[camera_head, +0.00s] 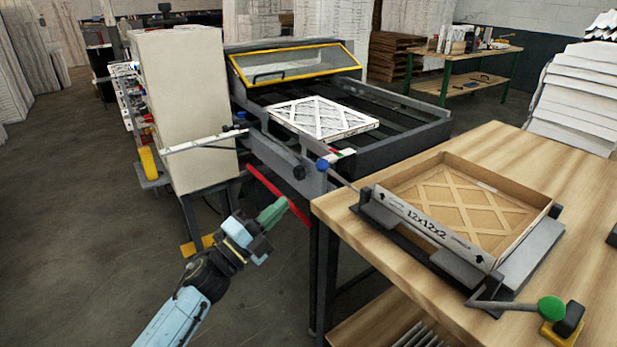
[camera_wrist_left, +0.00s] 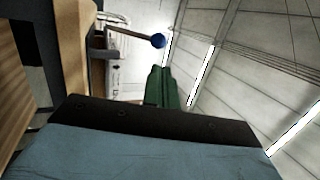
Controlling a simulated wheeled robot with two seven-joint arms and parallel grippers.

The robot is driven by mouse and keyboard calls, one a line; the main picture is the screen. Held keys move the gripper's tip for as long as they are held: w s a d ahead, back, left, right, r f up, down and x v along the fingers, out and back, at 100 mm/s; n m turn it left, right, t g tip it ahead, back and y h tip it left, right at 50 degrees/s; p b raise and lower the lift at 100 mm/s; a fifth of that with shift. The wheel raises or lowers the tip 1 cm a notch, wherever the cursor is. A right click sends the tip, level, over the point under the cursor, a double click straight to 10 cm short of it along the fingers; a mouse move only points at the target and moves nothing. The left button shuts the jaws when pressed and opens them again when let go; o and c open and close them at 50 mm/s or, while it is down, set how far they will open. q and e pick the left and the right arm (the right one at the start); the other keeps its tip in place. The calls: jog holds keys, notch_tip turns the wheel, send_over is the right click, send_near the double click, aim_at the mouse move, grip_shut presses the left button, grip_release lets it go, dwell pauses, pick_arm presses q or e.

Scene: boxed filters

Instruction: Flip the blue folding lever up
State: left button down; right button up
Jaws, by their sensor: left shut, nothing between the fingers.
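The blue folding lever shows as a blue knob (camera_head: 322,164) on a thin rod, beside the left end of the cardboard box's fixture and out past the table corner. Its blue knob (camera_wrist_left: 159,41) and rod also show in the left wrist view, just beyond my fingertips and apart from them. My left gripper (camera_head: 273,212) is shut and empty, with its green fingers together, below and left of the knob in the head view. The green fingers (camera_wrist_left: 163,88) also show in the left wrist view. My right gripper is out of view.
An open cardboard box (camera_head: 408,186) with a filter inside sits in the fixture on the wooden table (camera_head: 355,228). A green-knobbed lever (camera_head: 550,308) is at its front right. A machine (camera_head: 395,150) carrying a white filter (camera_head: 322,117) stands behind, with a red bar (camera_head: 277,194) near my gripper.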

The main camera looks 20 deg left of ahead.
aim_at(318, 169)
pick_arm(q)
jog(key=x, duration=1)
jog(key=shift+p, duration=0.35)
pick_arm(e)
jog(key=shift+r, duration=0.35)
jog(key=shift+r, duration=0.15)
